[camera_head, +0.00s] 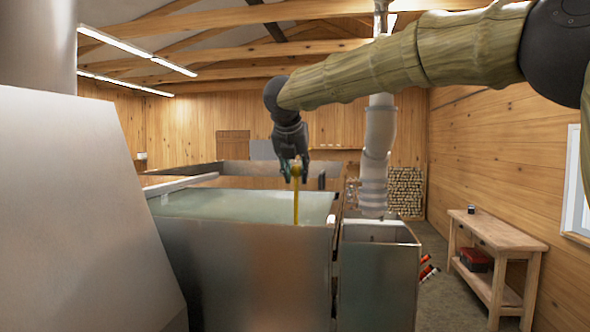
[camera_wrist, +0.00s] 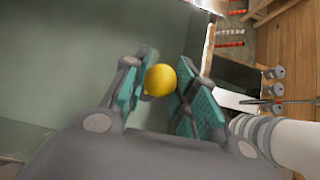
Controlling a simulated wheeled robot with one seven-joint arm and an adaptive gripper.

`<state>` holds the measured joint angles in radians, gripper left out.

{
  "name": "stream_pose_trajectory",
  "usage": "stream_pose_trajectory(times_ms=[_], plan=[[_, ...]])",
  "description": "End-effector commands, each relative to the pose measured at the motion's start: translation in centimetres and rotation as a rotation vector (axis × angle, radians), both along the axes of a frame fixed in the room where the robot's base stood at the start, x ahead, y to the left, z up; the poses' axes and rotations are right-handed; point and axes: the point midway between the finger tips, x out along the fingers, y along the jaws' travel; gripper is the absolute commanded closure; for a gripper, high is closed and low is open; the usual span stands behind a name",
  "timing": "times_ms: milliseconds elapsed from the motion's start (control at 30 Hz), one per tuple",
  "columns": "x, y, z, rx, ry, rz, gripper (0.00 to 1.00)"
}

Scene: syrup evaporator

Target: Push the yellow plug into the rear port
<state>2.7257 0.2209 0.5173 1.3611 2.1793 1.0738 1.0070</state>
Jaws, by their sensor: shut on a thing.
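The yellow plug (camera_head: 296,205) is a long thin yellow rod that hangs upright from my gripper (camera_head: 294,171). In the wrist view its round yellow top (camera_wrist: 160,80) sits between the teal finger pads of my gripper (camera_wrist: 163,88), which is shut on it. In the head view the rod's lower end overlaps the front rim of the evaporator pan (camera_head: 245,255). I cannot tell whether it touches the pan. I cannot make out the rear port in either view.
A white vertical pipe (camera_head: 377,150) stands just right of my gripper, above a smaller metal tank (camera_head: 380,280). A large grey metal body (camera_head: 75,210) fills the left. A wooden workbench (camera_head: 500,238) stands along the right wall, with open floor before it.

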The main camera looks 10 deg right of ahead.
Motion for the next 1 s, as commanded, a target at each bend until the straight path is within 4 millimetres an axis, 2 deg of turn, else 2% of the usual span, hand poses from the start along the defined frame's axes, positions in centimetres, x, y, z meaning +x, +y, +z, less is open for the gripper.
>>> stream_pose_trajectory(times_ms=[33, 100, 1000], plan=[[0.1, 0.0, -0.9, -0.001, 0.002, 0.0, 1.0], [0.2, 0.1, -1.5, -0.001, 0.003, 0.001, 1.0], [0.2, 0.1, -8.2, 0.0, 0.003, 0.002, 1.0]])
